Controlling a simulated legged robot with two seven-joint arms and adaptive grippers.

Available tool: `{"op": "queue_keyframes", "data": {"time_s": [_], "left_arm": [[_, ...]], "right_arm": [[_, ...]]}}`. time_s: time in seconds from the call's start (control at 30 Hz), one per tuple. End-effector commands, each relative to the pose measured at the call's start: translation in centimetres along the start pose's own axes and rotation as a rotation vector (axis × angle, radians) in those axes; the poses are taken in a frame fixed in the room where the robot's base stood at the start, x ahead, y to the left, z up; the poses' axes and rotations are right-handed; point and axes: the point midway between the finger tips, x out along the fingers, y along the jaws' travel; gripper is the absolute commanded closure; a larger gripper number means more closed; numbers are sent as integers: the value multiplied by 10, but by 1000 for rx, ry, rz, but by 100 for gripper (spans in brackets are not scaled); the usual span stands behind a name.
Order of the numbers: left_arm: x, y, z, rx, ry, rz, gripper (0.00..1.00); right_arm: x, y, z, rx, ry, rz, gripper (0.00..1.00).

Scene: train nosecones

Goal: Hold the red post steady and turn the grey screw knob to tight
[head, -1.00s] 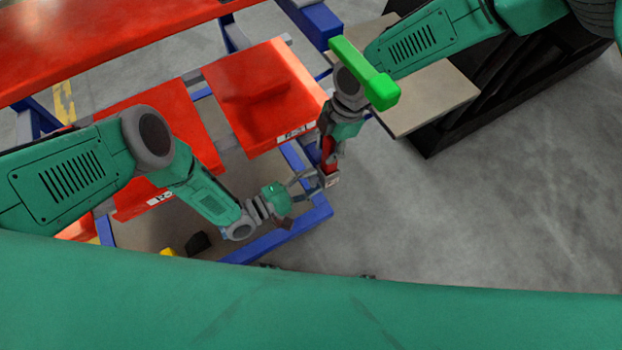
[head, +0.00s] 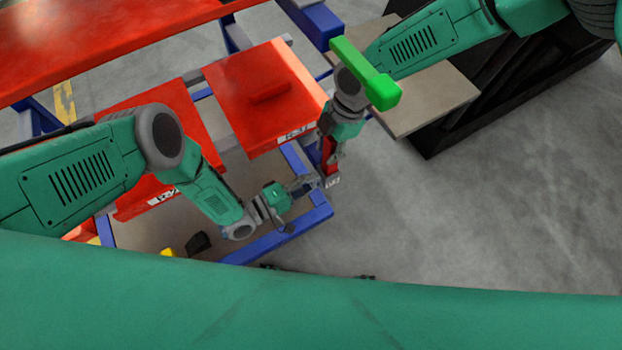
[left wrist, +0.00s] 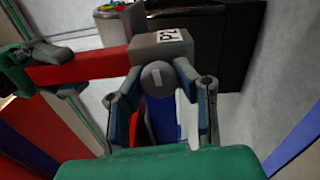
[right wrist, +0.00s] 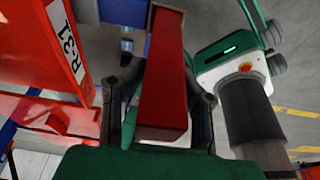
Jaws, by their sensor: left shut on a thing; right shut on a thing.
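The red post (head: 329,158) ends in a grey block with a white label, and the block (left wrist: 162,48) shows in the left wrist view. My right gripper (head: 335,150) is shut on the post, which runs between its fingers in the right wrist view (right wrist: 163,85). The grey screw knob (left wrist: 157,76), round with a raised bar across its face, sits on the near side of the block. My left gripper (head: 304,185) is shut on the knob, with one finger on each side of it. In the head view the knob is hidden by the left fingers.
A blue frame (head: 275,238) lies below the grippers. Red panels (head: 265,95) with labels are to the left of the post. A black cabinet (head: 500,90) stands at upper right. Grey floor (head: 480,220) at right is clear.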

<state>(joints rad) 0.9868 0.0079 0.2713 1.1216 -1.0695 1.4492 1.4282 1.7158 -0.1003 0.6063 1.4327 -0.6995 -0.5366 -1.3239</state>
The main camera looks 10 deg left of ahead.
Motion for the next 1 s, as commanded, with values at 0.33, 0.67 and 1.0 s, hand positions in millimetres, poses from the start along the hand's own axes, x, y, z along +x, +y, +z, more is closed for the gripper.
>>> {"op": "queue_keyframes", "data": {"time_s": [0.33, 0.67, 1.0], "left_arm": [[-2, -5, 3, 325, -6, -12, 100], [-2, -6, 4, 638, -8, -13, 100], [-3, -6, 3, 959, -11, -13, 100]], "right_arm": [[-1, 1, 2, 1, -3, 1, 100], [0, 1, 2, 1, -3, 1, 100], [0, 1, 2, 1, -3, 1, 100]]}}
